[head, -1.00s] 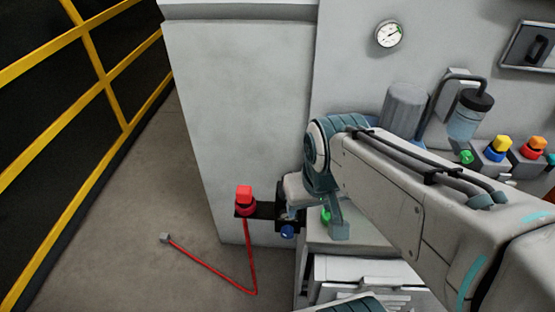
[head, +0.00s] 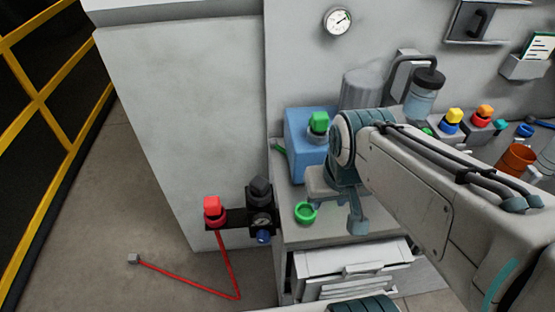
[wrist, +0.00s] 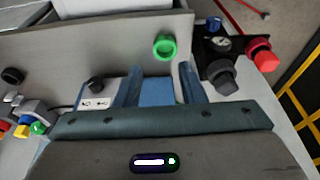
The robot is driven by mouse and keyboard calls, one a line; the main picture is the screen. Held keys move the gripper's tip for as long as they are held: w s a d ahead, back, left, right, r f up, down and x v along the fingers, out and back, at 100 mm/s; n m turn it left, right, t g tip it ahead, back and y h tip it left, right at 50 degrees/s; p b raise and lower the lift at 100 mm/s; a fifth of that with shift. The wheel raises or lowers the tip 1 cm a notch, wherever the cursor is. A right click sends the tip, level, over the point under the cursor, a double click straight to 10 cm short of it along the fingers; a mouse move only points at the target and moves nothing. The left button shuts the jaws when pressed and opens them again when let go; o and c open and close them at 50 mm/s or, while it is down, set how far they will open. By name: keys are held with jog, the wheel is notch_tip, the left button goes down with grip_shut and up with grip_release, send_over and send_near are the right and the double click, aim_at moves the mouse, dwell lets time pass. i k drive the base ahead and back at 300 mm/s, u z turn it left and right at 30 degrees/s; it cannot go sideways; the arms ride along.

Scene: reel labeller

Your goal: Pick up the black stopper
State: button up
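The black stopper (head: 260,188) is a dark, blocky cap on top of the black bracket unit with a small gauge, at the left edge of the bench. It also shows in the wrist view (wrist: 223,79), right of the fingers. My gripper (head: 352,222) hangs over the bench, right of the stopper and apart from it. In the wrist view my gripper's two blue fingers (wrist: 161,78) stand apart. No object is visibly held between them; a blue surface shows behind the gap.
A red stopper (head: 213,208) with a red line sits left of the black one. A green ring (head: 305,212) lies on the bench between it and my gripper. A blue box (head: 302,150) with a green stopper (head: 319,122) stands behind. A grey cabinet wall (head: 185,110) rises at the left.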

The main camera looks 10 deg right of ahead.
aim_at(259, 186)
jog(key=k, duration=1.25)
jog(key=u, duration=0.7)
jog(key=i, duration=1.25)
jog(key=z, duration=0.2)
